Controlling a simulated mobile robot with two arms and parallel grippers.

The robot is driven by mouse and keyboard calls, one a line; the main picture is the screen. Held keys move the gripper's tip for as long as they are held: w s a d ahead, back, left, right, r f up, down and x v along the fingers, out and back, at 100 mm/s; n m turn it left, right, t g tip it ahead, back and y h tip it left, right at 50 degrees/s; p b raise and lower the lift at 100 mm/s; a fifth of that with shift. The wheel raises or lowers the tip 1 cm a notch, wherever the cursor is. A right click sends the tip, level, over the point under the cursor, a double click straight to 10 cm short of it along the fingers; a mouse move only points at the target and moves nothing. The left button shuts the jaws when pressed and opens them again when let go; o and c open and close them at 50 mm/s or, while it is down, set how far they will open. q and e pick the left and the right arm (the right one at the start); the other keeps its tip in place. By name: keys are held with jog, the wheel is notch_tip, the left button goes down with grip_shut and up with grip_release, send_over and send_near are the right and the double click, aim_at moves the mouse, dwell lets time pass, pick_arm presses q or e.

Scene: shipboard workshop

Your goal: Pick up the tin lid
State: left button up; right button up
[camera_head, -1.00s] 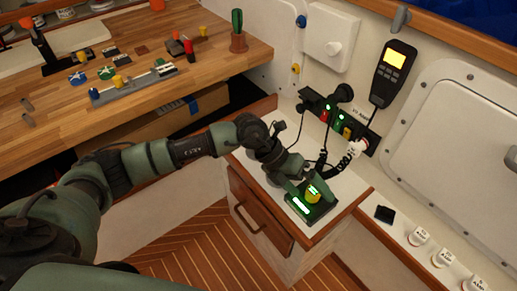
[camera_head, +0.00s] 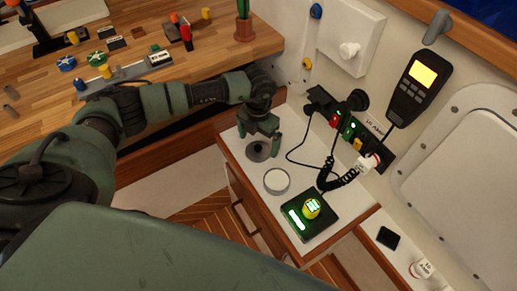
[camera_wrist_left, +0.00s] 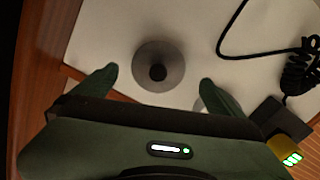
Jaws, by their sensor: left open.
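The tin lid (camera_head: 258,153) is a flat grey disc with a dark round knob in its middle. It lies on the white top of the small cabinet. In the left wrist view the lid (camera_wrist_left: 172,84) shows between the two fingers. My left gripper (camera_head: 259,141) is open and empty, pointing down over the lid, with a finger to either side of it. The fingers (camera_wrist_left: 158,76) appear apart from the knob. A round tin with a pale inside (camera_head: 277,182) stands in front of the lid. My right gripper is not in view.
A black coiled cord (camera_head: 338,180) hangs close on the right. The wooden workbench (camera_head: 215,55) with several small parts is behind.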

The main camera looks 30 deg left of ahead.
aim_at(258, 147)
pick_arm(q)
notch_tip(258, 147, down, 3)
jog(key=shift+a+r, duration=0.1)
jog(key=shift+r, duration=0.05)
jog(key=shift+f, duration=0.35)
jog(key=c, duration=1.4)
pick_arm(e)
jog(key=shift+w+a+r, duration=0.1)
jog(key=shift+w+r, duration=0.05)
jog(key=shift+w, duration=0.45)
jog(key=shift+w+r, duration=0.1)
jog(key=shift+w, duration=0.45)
